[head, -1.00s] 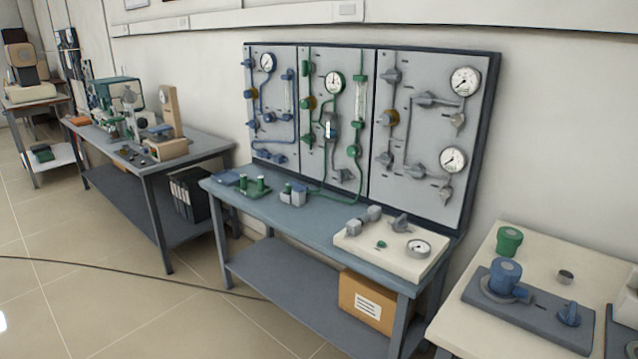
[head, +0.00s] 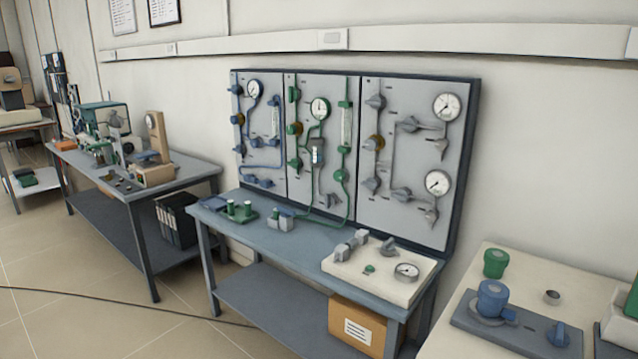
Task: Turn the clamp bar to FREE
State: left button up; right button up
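I cannot make out which part is the clamp bar, and no FREE marking is legible at this size. A dark base plate (head: 500,325) at the lower right bears a blue cylinder (head: 492,300) with a side lever and a blue knob (head: 558,334). A pale block (head: 385,284) on the middle bench carries grey handles (head: 351,246), a green button and a round gauge (head: 407,271). Neither of my grippers is in view.
An upright grey panel (head: 408,160) with valves, pipes and gauges stands at the back of the blue-grey bench (head: 270,248). Another bench (head: 190,170) with instruments stands to the left. A cable (head: 120,300) lies across the open tiled floor.

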aim_at(557, 336)
jog(key=z, duration=1.4)
jog(key=j+u, duration=0.15)
jog(key=j, duration=0.15)
